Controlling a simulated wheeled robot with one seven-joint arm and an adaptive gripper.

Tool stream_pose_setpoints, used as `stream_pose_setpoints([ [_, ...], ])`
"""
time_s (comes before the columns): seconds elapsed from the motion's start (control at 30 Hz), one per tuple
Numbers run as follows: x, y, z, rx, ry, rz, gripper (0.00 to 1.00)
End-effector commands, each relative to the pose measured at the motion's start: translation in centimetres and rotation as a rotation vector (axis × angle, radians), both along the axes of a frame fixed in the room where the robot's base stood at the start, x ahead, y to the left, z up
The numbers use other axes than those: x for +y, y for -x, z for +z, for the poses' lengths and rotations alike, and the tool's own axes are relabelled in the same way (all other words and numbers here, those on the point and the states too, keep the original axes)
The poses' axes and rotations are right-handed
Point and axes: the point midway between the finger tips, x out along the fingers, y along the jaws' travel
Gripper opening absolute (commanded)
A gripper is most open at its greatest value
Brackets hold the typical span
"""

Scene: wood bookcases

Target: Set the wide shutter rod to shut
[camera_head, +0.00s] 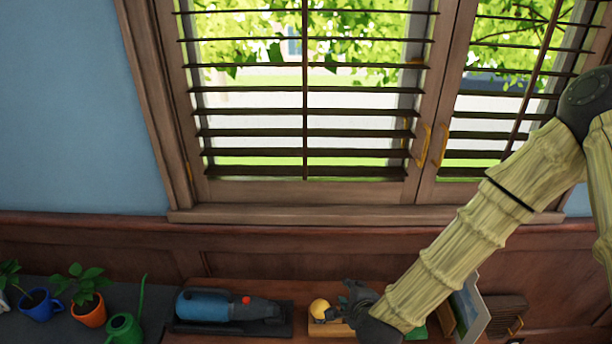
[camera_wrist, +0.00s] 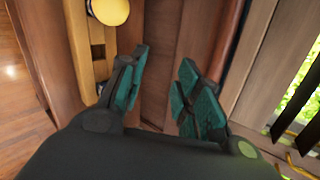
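The wide shutter (camera_head: 225,188) fills the middle of the head view, with its dark slats (camera_head: 250,132) tilted open and greenery showing between them. Its thin vertical rod (camera_head: 305,90) runs down the middle of the slats. My gripper (camera_head: 357,298) is low in the head view, below the window sill and apart from the rod. In the wrist view my gripper (camera_wrist: 158,98) has its two teal-padded fingers spread, with nothing between them. A part of a shutter with dark slats (camera_wrist: 293,105) shows at the right edge of the wrist view.
A second shutter with its own rod (camera_head: 534,75) stands at right, partly behind my arm. Yellow handles (camera_head: 422,146) sit between the panels. Below are a blue handheld device (camera_head: 222,307), a yellow ball (camera_head: 320,308), potted plants (camera_head: 88,308) and a green watering can (camera_head: 123,328).

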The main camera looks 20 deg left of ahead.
Motion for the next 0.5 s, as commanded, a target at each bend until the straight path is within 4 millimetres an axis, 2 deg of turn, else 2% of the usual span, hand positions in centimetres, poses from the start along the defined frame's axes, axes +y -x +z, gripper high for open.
stream_pose_setpoints([
  [0.03,1.8,-1.6,3.6,-0.031,-0.1,-0.065,0.33],
  [0.17,5.9,-4.7,12.1,-0.085,-0.384,-0.224,0.33],
  [0.2,7.0,-5.4,14.8,-0.096,-0.477,-0.267,0.33],
  [0.4,11.5,-7.3,28.2,-0.13,-0.933,-0.432,0.33],
  [0.5,12.9,-7.3,33.5,-0.128,-1.12,-0.481,0.33],
])
